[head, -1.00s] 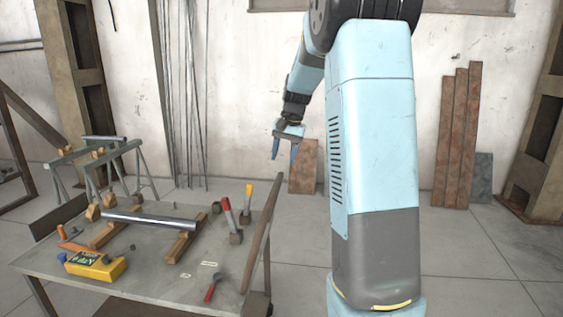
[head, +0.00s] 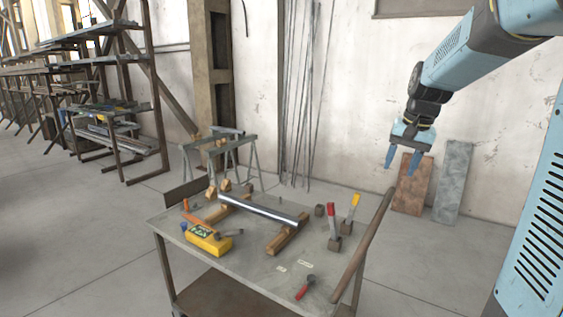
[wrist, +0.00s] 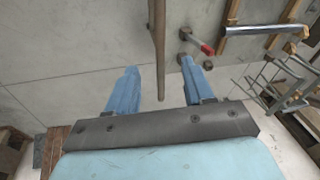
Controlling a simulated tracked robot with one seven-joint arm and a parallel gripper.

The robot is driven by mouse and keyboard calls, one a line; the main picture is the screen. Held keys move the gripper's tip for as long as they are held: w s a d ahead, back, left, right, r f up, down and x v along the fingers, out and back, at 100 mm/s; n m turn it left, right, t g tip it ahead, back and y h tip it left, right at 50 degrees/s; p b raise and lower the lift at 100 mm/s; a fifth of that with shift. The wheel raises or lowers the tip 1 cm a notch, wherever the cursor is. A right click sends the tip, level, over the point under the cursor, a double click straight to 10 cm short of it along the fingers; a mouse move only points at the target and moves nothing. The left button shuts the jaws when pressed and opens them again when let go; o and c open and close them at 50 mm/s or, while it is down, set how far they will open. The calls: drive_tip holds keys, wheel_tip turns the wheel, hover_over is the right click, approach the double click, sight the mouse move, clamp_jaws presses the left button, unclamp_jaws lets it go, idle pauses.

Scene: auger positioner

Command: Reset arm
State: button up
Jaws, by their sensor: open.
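My arm (head: 475,62) reaches in from the upper right in the head view. My gripper (head: 403,166) hangs at its end with the fingers spread and nothing between them. It is in the air to the right of the workbench (head: 245,262), apart from everything. In the wrist view the two blue fingers of my gripper (wrist: 158,88) are wide apart. A long brown bar (wrist: 157,40) at the bench edge shows behind the gap between them; it also shows in the head view (head: 362,245).
On the bench a metal tube (head: 262,209) lies across wooden blocks (head: 287,235). A yellow box-like tool (head: 208,241), a red-handled clamp (head: 331,222), a yellow-handled one (head: 352,207) and a small red-handled tool (head: 305,288) lie around it. Sawhorses (head: 232,148) stand behind. Slabs (head: 453,180) lean on the wall.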

drive_tip(key=s+a+n+t, duration=0.1)
drive_tip(key=s+a+n, duration=0.1)
drive_tip(key=s, duration=1)
drive_tip(key=s+a+n+t+h, duration=0.1)
drive_tip(key=s+a, duration=0.4)
drive_tip(key=s, duration=0.6)
drive_tip(key=shift+s+f+n+t, duration=0.4)
drive_tip(key=shift+n+t, duration=0.2)
drive_tip(key=shift+n, duration=0.3)
drive_tip(key=shift+a, duration=0.1)
drive_tip(key=shift+c, duration=0.2)
